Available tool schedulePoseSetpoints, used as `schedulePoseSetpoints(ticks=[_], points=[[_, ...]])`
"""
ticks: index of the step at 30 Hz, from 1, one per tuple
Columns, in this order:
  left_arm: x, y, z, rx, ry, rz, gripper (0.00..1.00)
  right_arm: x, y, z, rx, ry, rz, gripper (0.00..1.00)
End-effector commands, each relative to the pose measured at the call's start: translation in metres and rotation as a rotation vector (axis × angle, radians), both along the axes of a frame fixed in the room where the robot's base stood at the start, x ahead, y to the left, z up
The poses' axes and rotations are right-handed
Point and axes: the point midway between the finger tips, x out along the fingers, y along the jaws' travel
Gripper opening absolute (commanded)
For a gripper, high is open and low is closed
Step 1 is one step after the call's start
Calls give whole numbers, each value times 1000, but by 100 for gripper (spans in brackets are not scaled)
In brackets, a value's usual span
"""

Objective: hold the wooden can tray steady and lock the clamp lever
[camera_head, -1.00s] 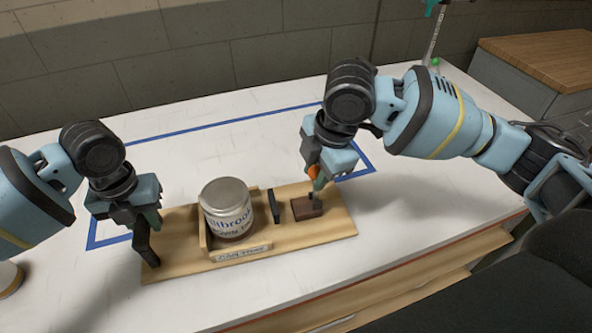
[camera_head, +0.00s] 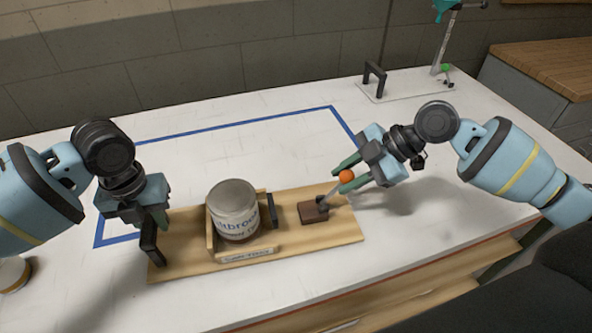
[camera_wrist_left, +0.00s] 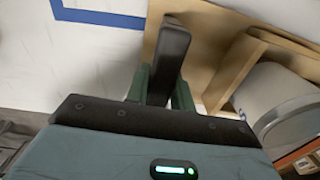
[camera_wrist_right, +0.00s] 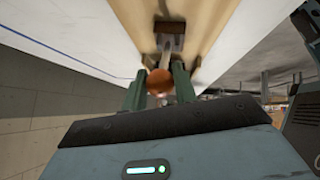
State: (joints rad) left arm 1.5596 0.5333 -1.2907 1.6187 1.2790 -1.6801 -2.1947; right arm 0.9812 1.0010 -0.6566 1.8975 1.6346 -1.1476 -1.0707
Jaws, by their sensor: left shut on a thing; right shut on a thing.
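The wooden can tray (camera_head: 185,247) lies on the white table with a labelled can (camera_head: 234,215) upright in its holder. My left gripper (camera_head: 154,224) is shut on the black handle (camera_head: 149,243) at the tray's left end; the handle also shows between the fingers in the left wrist view (camera_wrist_left: 172,50). The clamp's brown block (camera_head: 313,211) sits on the right half. Its lever leans up to the right, ending in an orange knob (camera_head: 346,176). My right gripper (camera_head: 350,174) is shut on the knob end, also seen in the right wrist view (camera_wrist_right: 160,82). The black clamp pad (camera_head: 271,210) stands close against the can's right side.
A blue outline (camera_head: 240,123) is marked on the table behind the tray. A white plate with a black handle (camera_head: 374,78) and a stand (camera_head: 438,50) are at the back right. Another can (camera_head: 13,273) stands at the left edge.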

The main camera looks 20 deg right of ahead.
Motion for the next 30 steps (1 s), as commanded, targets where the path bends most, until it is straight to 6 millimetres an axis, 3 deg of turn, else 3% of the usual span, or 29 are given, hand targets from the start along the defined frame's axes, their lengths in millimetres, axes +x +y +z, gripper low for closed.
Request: schedulePoseSetpoints(ticks=[14,15,18,30], points=[[1,0,0,0,-1,2,0,0,-2,-2,10,2,-2,0],[1,0,0,0,-1,2,0,0,-2,-2,10,1,-2,33],[1,0,0,0,-1,2,0,0,-2,-2,10,0,-2,46],[0,0,0,0,-1,2,0,-1,-6,3,11,-2,-3,49]])
